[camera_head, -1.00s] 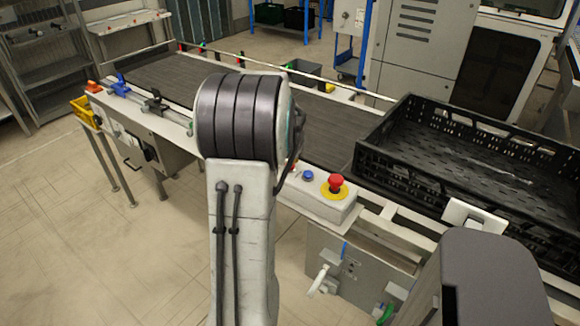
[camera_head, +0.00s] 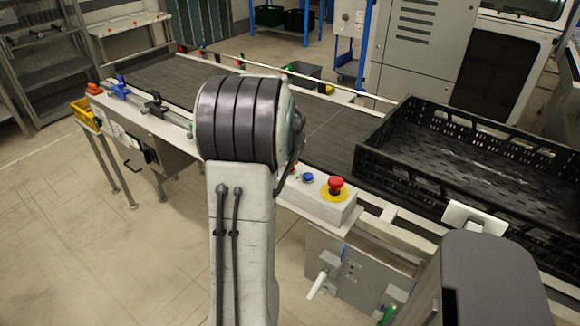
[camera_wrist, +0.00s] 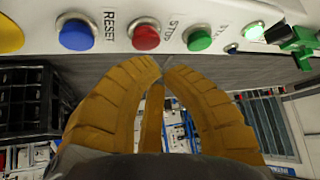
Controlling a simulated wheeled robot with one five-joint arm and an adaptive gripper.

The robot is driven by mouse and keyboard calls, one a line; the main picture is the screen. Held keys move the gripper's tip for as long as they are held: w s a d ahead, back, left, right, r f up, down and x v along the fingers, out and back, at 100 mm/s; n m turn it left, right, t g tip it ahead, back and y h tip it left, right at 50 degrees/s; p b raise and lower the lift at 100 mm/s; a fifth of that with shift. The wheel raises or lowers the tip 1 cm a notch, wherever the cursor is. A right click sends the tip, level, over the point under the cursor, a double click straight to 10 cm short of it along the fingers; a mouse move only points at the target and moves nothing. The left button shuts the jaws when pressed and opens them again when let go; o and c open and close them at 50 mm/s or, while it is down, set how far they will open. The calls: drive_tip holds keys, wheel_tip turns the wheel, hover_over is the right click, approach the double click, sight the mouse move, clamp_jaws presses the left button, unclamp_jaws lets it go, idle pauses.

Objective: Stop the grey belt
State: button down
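The grey belt (camera_head: 335,130) runs across the head view behind my raised arm. A control box (camera_head: 315,199) sits on its near edge, with a red mushroom button (camera_head: 335,186) on a yellow base and a blue button (camera_head: 308,177). In the wrist view the panel shows a blue RESET button (camera_wrist: 76,33), a red STOP button (camera_wrist: 146,36) and a green button (camera_wrist: 199,38). My gripper (camera_wrist: 163,68) has its yellow fingertips almost together, just below the STOP button in the picture, apart from it and holding nothing. In the head view my arm hides the gripper.
A black crate (camera_head: 402,190) stands at the belt's right end. A lit indicator (camera_wrist: 253,30) and a green part (camera_wrist: 298,42) are beside the green button. A dark bin (camera_head: 305,75) stands behind the belt. The floor (camera_head: 70,230) at left is open.

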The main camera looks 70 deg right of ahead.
drive_tip(key=shift+f+b, duration=0.95)
drive_tip(key=shift+b, duration=0.1)
idle(1.3)
drive_tip(key=shift+r, duration=0.1)
drive_tip(key=shift+r+p, duration=0.6)
drive_tip(key=shift+r, duration=0.2)
drive_tip(key=shift+r, duration=0.1)
drive_tip(key=shift+r+p, duration=1.75)
drive_tip(key=shift+r, duration=0.7)
